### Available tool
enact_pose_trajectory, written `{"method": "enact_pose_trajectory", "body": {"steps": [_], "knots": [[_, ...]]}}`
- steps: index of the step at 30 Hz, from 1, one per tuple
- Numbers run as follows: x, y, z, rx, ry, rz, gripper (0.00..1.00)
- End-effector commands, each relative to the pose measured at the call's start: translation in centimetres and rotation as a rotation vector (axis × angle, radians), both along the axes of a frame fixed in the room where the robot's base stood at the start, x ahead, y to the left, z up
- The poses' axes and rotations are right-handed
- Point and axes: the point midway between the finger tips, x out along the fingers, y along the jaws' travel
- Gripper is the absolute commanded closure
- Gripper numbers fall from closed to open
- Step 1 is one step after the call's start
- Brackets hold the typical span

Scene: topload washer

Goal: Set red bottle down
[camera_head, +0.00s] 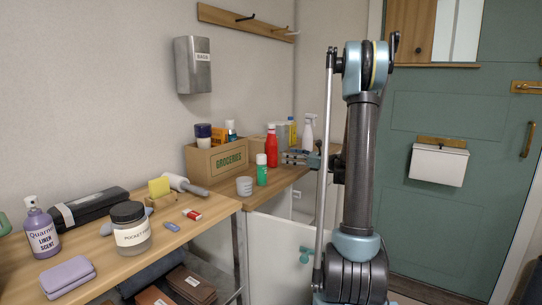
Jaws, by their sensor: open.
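The red bottle (271,150), with a white cap, stands upright on the wooden counter (285,181), to the right of the groceries box. My gripper (286,157) is open, with its fingertips just to the right of the bottle. I cannot tell whether the fingers touch the bottle or stand around it. My arm's column rises to the right of the gripper and hides part of the counter's right end.
A green bottle (262,171) and a grey cup (244,186) stand in front of the red bottle. The groceries box (216,157) is to the left. A white spray bottle (308,133) and yellow bottle (291,131) stand behind. The nearer table (130,258) is cluttered.

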Motion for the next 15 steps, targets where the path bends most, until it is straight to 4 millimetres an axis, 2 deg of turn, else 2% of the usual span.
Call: {"method": "enact_pose_trajectory", "body": {"steps": [6, 15], "knots": [[1.6, 3.1, 0.0, 0.000, -0.001, 0.003, 0.36], [2.4, 4.6, 0.1, -0.001, 0.000, 0.000, 0.36]]}}
